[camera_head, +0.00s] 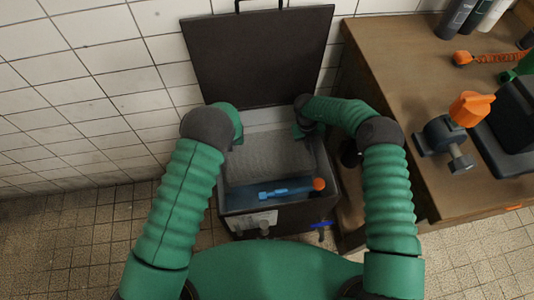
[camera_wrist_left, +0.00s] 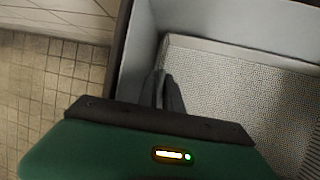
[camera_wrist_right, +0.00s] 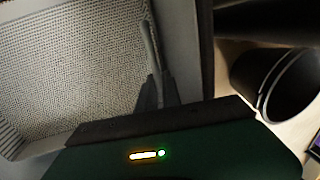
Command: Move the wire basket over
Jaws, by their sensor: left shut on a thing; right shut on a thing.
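The wire basket (camera_head: 268,160), a pale mesh tray, sits inside an open dark tank (camera_head: 265,218), toward its back. It also shows in the left wrist view (camera_wrist_left: 225,95) and the right wrist view (camera_wrist_right: 80,75). My left gripper (camera_wrist_left: 163,82) is shut on the basket's left rim. My right gripper (camera_wrist_right: 156,80) is shut on the basket's right rim; in the head view it shows partly (camera_head: 302,128) at the tank's back right. The left fingertips are hidden by my arm in the head view.
The tank's dark lid (camera_head: 262,55) stands open against the tiled wall. A blue tool with an orange end (camera_head: 290,189) lies in the tank's front part. A wooden bench (camera_head: 400,80) with a vise (camera_head: 445,140) stands close on the right. The tiled floor on the left is clear.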

